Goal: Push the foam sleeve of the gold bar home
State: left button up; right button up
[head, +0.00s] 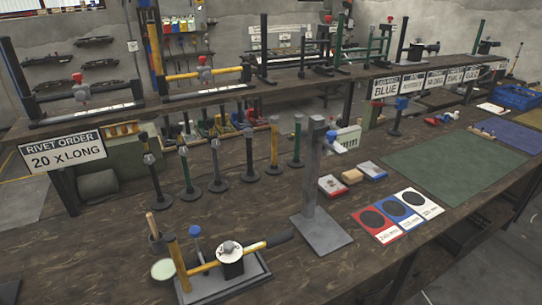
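The gold bar (205,267) lies across a grey base plate (190,292) at the front left of the bench. A dark foam sleeve (281,237) sits on its right end and sticks out past the plate's right side. A bare stretch of gold (254,247) shows between the sleeve and a black cylinder with a pale top (231,265) on the bar. An upright gold post (177,262) stands at the bar's left end. How far the bar reaches inside the sleeve is hidden. Neither of my grippers is in view.
A tall grey press column (312,185) stands right behind the sleeve. A blue-topped tool (196,242), a wooden-handled tool (153,228) and a round pale dish (163,269) crowd the plate's back left. Red, blue and white cards (403,208) lie right. The front bench edge is clear.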

aim_at(273, 241)
jog(key=l+u, duration=0.3)
jog(key=l, duration=1.15)
